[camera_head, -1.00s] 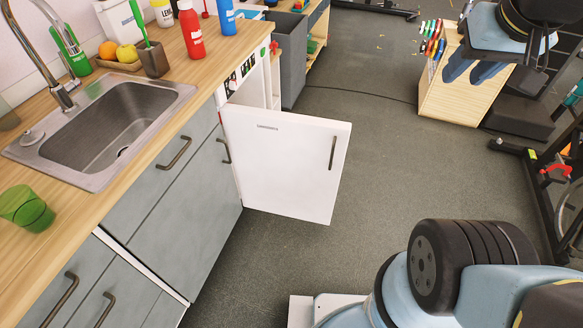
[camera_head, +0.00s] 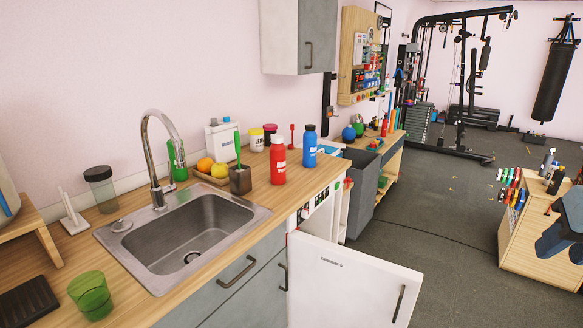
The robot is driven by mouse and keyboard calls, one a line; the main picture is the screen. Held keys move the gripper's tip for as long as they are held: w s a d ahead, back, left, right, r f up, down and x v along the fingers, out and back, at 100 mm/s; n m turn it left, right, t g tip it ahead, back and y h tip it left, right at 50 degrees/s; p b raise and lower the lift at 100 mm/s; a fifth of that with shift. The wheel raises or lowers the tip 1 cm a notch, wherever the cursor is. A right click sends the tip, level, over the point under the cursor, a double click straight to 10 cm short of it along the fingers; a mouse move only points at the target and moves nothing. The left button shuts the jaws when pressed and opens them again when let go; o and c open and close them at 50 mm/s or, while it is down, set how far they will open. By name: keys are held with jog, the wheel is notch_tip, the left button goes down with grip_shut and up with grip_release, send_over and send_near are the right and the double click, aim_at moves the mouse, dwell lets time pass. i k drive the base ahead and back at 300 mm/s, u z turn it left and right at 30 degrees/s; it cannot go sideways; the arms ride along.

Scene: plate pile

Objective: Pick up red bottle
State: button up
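A red bottle (camera_head: 278,163) with a white cap stands upright on the wooden counter (camera_head: 330,172), right of the sink. A blue bottle (camera_head: 310,150) with a dark cap stands just behind it to the right. A grey-brown cup (camera_head: 240,182) with a green brush stands to its left. My gripper (camera_head: 560,243) shows only in part at the right edge, far from the red bottle and out over the floor. It is dark blue and small here, and I cannot tell whether its fingers are apart.
A white cabinet door (camera_head: 350,285) stands open below the counter. The sink (camera_head: 185,235), a green glass (camera_head: 91,296) and a fruit tray (camera_head: 211,178) are on the left. A grey bin (camera_head: 366,190) stands beyond the counter. A wooden cabinet (camera_head: 520,235) is at right.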

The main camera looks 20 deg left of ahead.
aim_at(277, 152)
jog(key=z, duration=1.2)
jog(key=k, duration=1.35)
jog(key=u, duration=1.45)
jog(key=i, duration=0.9)
